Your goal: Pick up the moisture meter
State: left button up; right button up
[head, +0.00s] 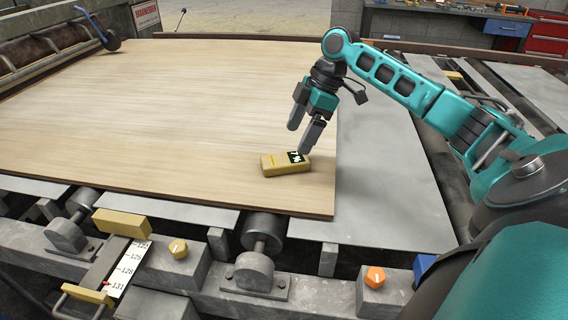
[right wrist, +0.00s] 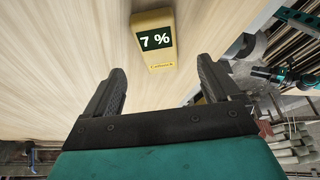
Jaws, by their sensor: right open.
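The moisture meter (head: 285,164) is a small yellow box with a dark display, lying on the wood veneer sheet (head: 170,110) near its front right corner. In the right wrist view the moisture meter (right wrist: 153,58) shows "7 %" on its screen, just beyond the fingertips and roughly between their lines. My right gripper (head: 300,138) is open and empty, above and close to the meter, with one finger overlapping its right end in the head view. In the right wrist view the right gripper (right wrist: 160,80) has its two dark fingers apart. My left gripper is not in view.
Metal rollers (head: 265,233) and a grey frame run along the front edge. A ruler scale (head: 130,268), a yellow knob (head: 178,248) and an orange knob (head: 375,277) sit there. A workbench (head: 450,30) stands at the back right. The veneer left of the meter is clear.

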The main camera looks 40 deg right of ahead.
aim_at(285, 158)
jog(key=x, duration=0.6)
jog(key=shift+w+a+f+b, duration=0.25)
jog(key=shift+f+b, duration=0.05)
jog(key=c, duration=1.2)
jog(key=shift+r, duration=0.1)
jog(key=shift+c, duration=0.7)
jog(key=shift+r, duration=0.1)
